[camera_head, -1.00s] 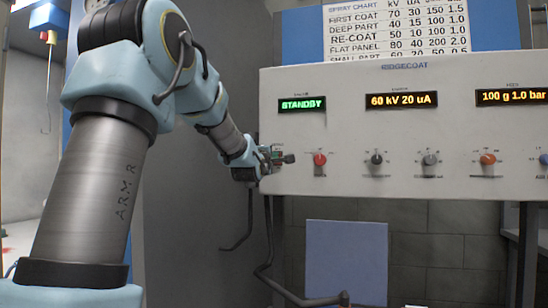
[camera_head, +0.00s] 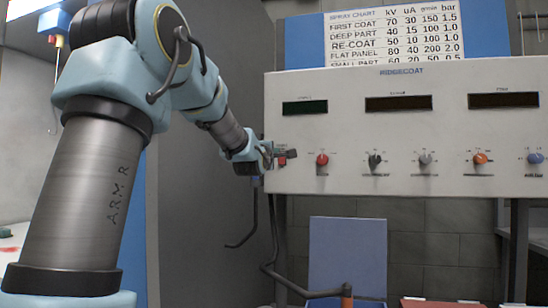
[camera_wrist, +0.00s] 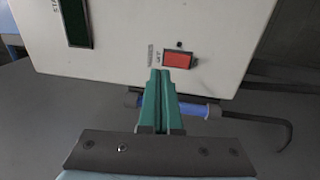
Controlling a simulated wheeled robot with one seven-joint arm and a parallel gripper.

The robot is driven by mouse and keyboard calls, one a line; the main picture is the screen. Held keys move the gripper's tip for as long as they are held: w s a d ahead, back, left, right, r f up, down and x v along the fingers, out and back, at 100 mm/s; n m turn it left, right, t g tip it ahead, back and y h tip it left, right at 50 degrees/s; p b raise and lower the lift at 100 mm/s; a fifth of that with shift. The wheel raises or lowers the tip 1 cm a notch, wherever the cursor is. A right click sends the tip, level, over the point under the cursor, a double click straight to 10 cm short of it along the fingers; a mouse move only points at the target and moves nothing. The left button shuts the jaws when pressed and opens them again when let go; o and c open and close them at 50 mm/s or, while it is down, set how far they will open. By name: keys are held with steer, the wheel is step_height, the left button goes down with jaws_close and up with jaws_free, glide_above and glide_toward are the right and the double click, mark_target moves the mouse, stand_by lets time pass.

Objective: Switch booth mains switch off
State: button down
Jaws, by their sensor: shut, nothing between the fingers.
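The booth mains switch is a red rocker (camera_wrist: 178,60) in a dark frame at the edge of the white control panel in the wrist view. In the head view the red switch (camera_head: 282,161) is partly hidden by my gripper. My gripper (camera_wrist: 160,72) shows as two green fingers shut together, empty, with the tips just beside the rocker; I cannot tell whether they touch it. In the head view my gripper (camera_head: 284,153) is at the panel's left edge. The panel's three displays, left (camera_head: 305,107), middle (camera_head: 398,103) and right (camera_head: 503,100), are dark.
The white panel (camera_head: 400,145) carries a row of knobs, with a red knob (camera_head: 322,160) nearest my gripper. A spray chart (camera_head: 393,40) stands above it. A bent dark rod and a blue tube (camera_wrist: 200,109) lie below the panel near my fingers.

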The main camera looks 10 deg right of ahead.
steer(key=r+b+v, duration=0.1)
steer(key=v, duration=0.7)
steer(key=shift+s+a+r+b, duration=0.25)
steer(key=shift+s+r+b, duration=0.1)
steer(key=shift+s+r, duration=0.05)
